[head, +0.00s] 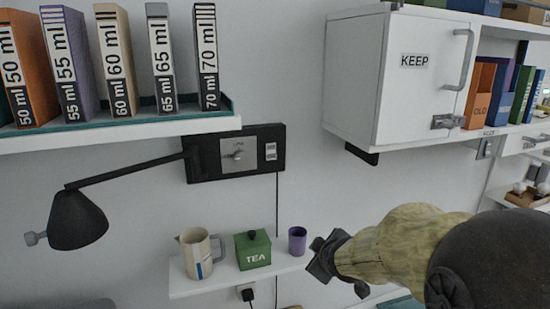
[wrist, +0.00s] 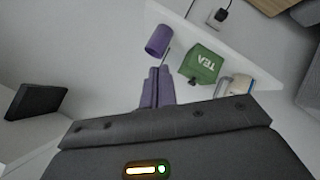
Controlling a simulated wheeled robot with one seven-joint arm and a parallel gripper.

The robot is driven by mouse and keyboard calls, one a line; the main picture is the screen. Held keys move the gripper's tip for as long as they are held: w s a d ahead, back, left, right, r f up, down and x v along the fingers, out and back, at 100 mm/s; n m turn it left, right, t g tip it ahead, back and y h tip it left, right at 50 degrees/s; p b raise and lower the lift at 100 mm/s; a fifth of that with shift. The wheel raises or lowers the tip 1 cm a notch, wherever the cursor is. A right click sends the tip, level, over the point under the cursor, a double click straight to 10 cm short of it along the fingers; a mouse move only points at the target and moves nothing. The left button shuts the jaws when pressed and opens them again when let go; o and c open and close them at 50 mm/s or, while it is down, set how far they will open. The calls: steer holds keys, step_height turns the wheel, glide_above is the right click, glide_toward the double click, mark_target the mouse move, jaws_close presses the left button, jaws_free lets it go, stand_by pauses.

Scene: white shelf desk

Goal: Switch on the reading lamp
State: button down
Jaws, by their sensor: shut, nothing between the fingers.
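On the plate are a silver rotary-looking switch (head: 236,155) and a small white switch or label (head: 270,151). I cannot tell whether the lamp is lit; no glow shows. My gripper (head: 325,258) is shut and empty, right of and below the plate, near the purple cup. Its closed fingers also show in the wrist view (wrist: 158,87).
A small wall shelf (head: 205,284) holds a cream jug (head: 198,253), a green TEA tin (head: 252,249) and a purple cup (head: 297,241). Binders stand on a shelf above the plate. A white KEEP cabinet (head: 385,80) hangs at right. Wall between plate and cabinet is clear.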

mark_target(272, 159)
steer(key=w+a+r+n+t+y, duration=0.2)
steer(key=w+a+r+n+t, duration=0.1)
steer(key=r, duration=0.5)
steer(key=w+a+r+n+t+y+p, duration=0.1)
steer(key=w+a+r+n+t+y, duration=0.1)
steer(key=w+r+n, duration=0.4)
step_height(272, 159, up, 2)
steer(key=shift+a+r+n+t, duration=0.2)
steer(key=shift+a+n+t, duration=0.2)
steer(key=shift+a+n, duration=0.5)
steer(key=shift+d, duration=0.2)
steer(key=p+x, duration=0.7)
steer(key=x, duration=0.6)
steer(key=shift+w, duration=0.15)
steer(key=shift+w+a+f, duration=0.1)
steer(key=shift+w, duration=0.2)
steer(key=shift+f+b, duration=0.2)
steer(key=shift+b, duration=0.25)
